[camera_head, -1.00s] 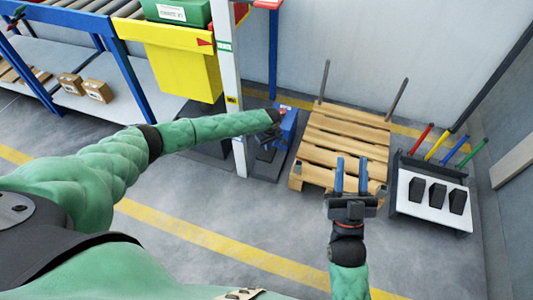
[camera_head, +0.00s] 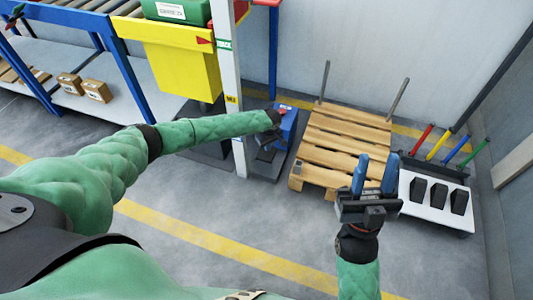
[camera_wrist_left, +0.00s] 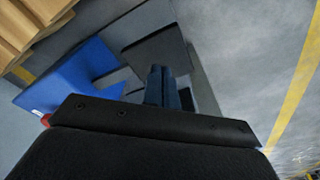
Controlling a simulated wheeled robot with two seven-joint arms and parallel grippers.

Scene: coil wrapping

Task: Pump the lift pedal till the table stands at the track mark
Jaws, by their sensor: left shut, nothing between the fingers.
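The yellow lift table (camera_head: 180,65) stands beside a white post (camera_head: 228,80). A red pointer (camera_head: 205,41) on the table's right edge is about level with the green track mark (camera_head: 224,44) on the post. A blue pump unit (camera_head: 288,124) sits on the floor right of the post. In the left wrist view a dark flat plate, apparently the pedal (camera_wrist_left: 158,52), lies just beyond my shut, empty left gripper (camera_wrist_left: 158,75); I cannot tell whether they touch. In the head view my left forearm partly hides this spot. My right gripper (camera_head: 375,175) is open and empty.
A wooden pallet (camera_head: 340,145) with two upright rods stands right of the pump unit. A white-topped rack (camera_head: 416,211) holds black blocks and coloured handles. A blue-framed conveyor (camera_head: 125,65) is at the left. The floor in front is clear.

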